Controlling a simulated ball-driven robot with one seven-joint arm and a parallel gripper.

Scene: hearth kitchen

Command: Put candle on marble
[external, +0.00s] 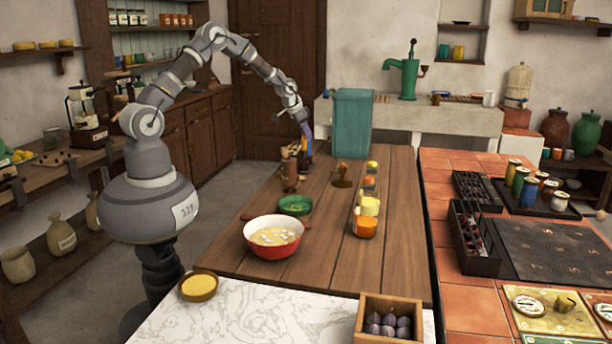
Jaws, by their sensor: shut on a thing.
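My gripper (306,126) is above the far part of the wooden table and is shut on a slim blue thing (308,134) with an orange patch near its lower end. It is too small to tell surely whether this is the candle. Its lower end is close to a group of brown wooden pieces (290,171); I cannot tell whether they touch. The marble (255,322), a white grey-veined slab, lies at the near end of the table, well away from my gripper.
A red bowl (273,250), green dish (295,205), dark brown stand (342,176) and row of jars (366,222) stand on the wooden table. A teal box (351,123) stands behind. A yellow-filled bowl (198,286) and wooden crate (389,306) sit on the marble; its middle is clear.

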